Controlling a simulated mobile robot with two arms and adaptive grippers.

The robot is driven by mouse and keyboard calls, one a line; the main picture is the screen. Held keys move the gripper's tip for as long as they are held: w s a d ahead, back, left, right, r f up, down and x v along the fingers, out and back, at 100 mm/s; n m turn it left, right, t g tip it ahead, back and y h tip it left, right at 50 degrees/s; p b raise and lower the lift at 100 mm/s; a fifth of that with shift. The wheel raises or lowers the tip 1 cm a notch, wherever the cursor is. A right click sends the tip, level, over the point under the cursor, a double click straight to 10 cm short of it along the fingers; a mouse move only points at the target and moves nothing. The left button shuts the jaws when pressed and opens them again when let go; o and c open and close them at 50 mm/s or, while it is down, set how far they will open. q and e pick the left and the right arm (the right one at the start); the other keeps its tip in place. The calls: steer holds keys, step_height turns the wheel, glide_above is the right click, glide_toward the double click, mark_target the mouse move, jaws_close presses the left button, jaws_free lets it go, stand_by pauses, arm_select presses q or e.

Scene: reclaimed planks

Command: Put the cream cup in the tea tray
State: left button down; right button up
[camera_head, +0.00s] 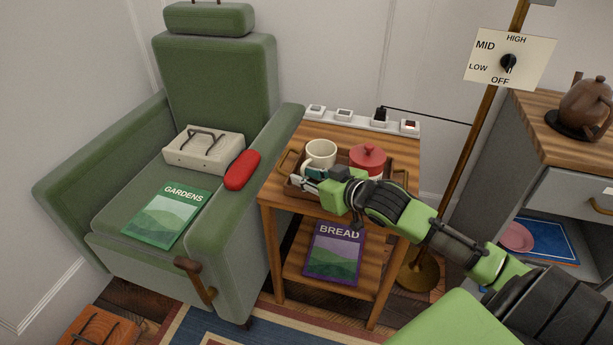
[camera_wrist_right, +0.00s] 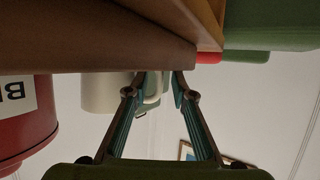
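The cream cup (camera_head: 320,155) stands upright within the outline of the brown tea tray (camera_head: 401,176), at its left side. Its base is hidden, so I cannot tell whether it rests on the tray floor. My right gripper (camera_head: 306,179) is at the cup's near side. In the right wrist view, which is upside down, the cup (camera_wrist_right: 105,92) shows past the tray wall (camera_wrist_right: 90,45). Its handle lies between the fingertips of my right gripper (camera_wrist_right: 161,88), with a visible gap beside it. My left gripper is not in view.
A red lidded canister (camera_head: 368,160) stands right of the cup, close to my right gripper. A white power strip (camera_head: 345,115) runs along the table's back edge. A green armchair (camera_head: 215,75) is at the left and a lamp pole (camera_head: 476,125) at the right.

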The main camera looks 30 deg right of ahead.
steer(key=shift+r, duration=0.15)
